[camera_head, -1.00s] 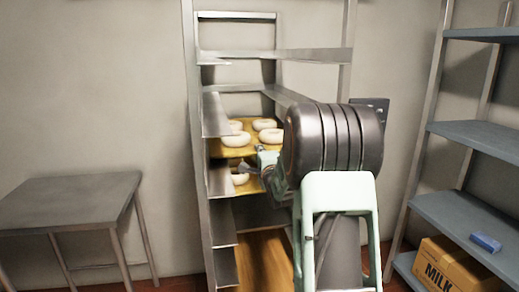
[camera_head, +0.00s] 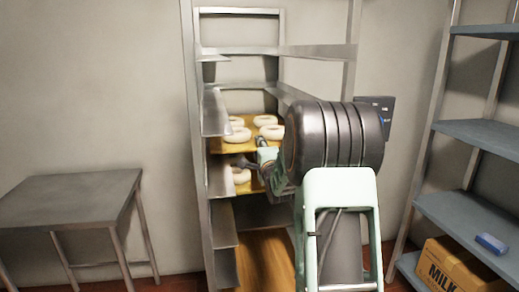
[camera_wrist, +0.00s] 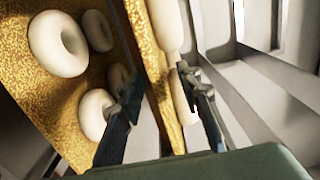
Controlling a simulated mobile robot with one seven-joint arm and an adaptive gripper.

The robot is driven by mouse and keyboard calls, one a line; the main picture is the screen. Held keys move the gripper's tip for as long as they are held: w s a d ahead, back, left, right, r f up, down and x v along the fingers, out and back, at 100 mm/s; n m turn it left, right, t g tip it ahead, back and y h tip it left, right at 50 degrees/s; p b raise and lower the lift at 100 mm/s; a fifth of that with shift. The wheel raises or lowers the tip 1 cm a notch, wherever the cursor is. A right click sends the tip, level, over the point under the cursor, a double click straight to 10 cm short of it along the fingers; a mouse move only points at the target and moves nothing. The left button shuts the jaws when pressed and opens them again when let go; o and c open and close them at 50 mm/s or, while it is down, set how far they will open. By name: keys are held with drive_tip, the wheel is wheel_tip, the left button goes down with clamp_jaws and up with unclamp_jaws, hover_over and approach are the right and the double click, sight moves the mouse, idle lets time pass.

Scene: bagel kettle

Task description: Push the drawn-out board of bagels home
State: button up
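A golden upper board (camera_head: 231,147) with several pale bagels (camera_head: 237,135) lies in the rack. A lower golden board (camera_head: 254,186) carries a bagel (camera_head: 240,175) and is partly hidden by my arm. I cannot tell from the head view how far each board sticks out. My gripper (camera_head: 262,158) is at the rack's front, close to these boards. In the wrist view its fingers (camera_wrist: 158,77) are spread with nothing gripped. One board (camera_wrist: 52,95) with bagels fills the left there, and another board's edge (camera_wrist: 150,50) runs between the fingers. Contact cannot be told.
The metal rack (camera_head: 212,172) has uprights and side rails close around my gripper. A grey table (camera_head: 72,200) stands at the left. Blue-grey shelves (camera_head: 470,215) at the right hold a milk carton box (camera_head: 452,268) and a small blue item (camera_head: 491,243).

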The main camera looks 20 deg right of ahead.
drive_tip(key=shift+s, duration=0.1)
drive_tip(key=b+v, duration=0.2)
drive_tip(key=v, duration=0.4)
drive_tip(key=shift+s, duration=0.4)
drive_tip(key=shift+a, duration=0.1)
idle(0.5)
